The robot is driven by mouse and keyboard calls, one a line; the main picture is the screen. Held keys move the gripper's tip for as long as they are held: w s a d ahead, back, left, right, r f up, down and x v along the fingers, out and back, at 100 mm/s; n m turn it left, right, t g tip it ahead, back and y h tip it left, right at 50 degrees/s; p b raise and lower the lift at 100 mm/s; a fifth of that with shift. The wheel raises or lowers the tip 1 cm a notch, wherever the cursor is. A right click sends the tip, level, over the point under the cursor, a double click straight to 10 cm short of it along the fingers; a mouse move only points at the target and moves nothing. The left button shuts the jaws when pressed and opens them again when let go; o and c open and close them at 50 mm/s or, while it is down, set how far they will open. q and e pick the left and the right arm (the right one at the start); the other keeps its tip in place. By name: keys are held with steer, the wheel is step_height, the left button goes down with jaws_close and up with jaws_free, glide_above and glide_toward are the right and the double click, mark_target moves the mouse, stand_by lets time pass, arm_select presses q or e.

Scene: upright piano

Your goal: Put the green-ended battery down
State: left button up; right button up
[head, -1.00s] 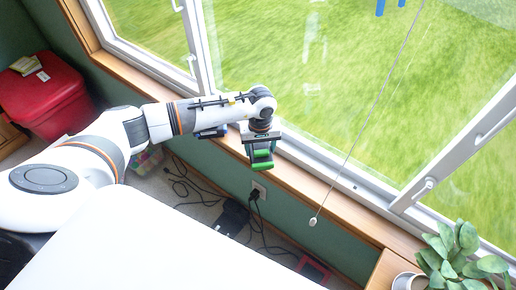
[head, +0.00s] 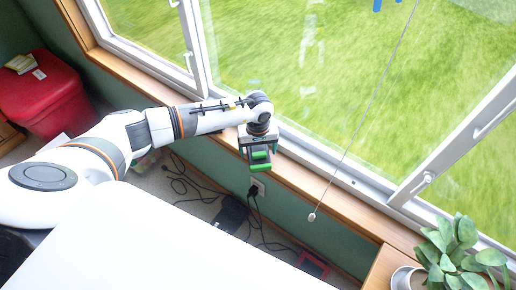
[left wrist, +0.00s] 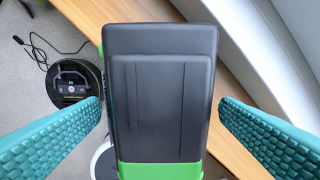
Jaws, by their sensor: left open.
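The battery (left wrist: 162,75) shows in the left wrist view as a black block with a bright green end (left wrist: 160,170) towards the bottom of the picture. My left gripper (left wrist: 160,105) is open, with one teal ribbed finger on each side of the battery and its tips close to the battery's sides. In the head view my left gripper (head: 259,158) points down by the wooden window sill (head: 305,184). Green parts show there, but I cannot clearly tell battery from fingers. Whether the battery rests on the sill is hidden. My right gripper is not in view.
The window frame (head: 345,181) runs behind the sill. A blind cord (head: 352,137) hangs in front of the glass. A potted plant (head: 455,250) stands at lower right. Cables and a black adapter (head: 230,213) lie on the floor below. A red bin (head: 45,95) stands at left.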

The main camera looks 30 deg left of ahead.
mark_target(258, 148)
arm_select(q)
steer(key=shift+r, duration=0.2)
step_height(258, 148, up, 12)
stand_by(0.6)
